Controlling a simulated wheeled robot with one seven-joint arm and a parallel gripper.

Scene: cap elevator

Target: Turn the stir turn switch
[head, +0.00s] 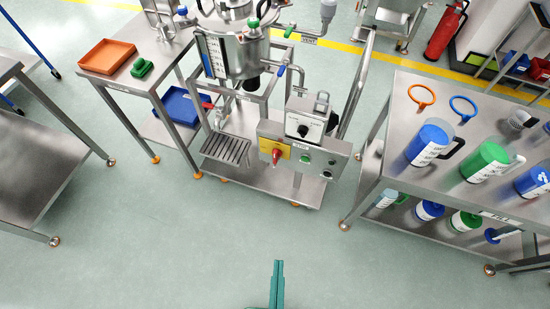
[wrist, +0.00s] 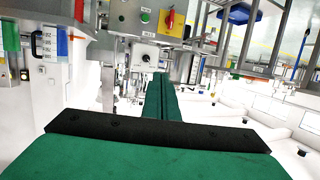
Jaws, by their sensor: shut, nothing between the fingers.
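The steel control panel (head: 330,158) is on the front of the mixing machine in the head view. The labels are too small to tell which is the stir switch. In the wrist view, the red switch (wrist: 169,19), green button (wrist: 145,16) and a round knob (wrist: 146,58) show beyond the fingers. My gripper (head: 279,264) is teal, shut and empty, well apart from the panel; it also shows in the wrist view (wrist: 161,78).
A steel table (head: 440,190) with jugs and rings stands at the right. A side table (head: 140,80) with an orange tray (head: 107,56) stands at the left of the machine. A steel drain grate (head: 226,150) sits left of the panel. The floor between my gripper and the machine is clear.

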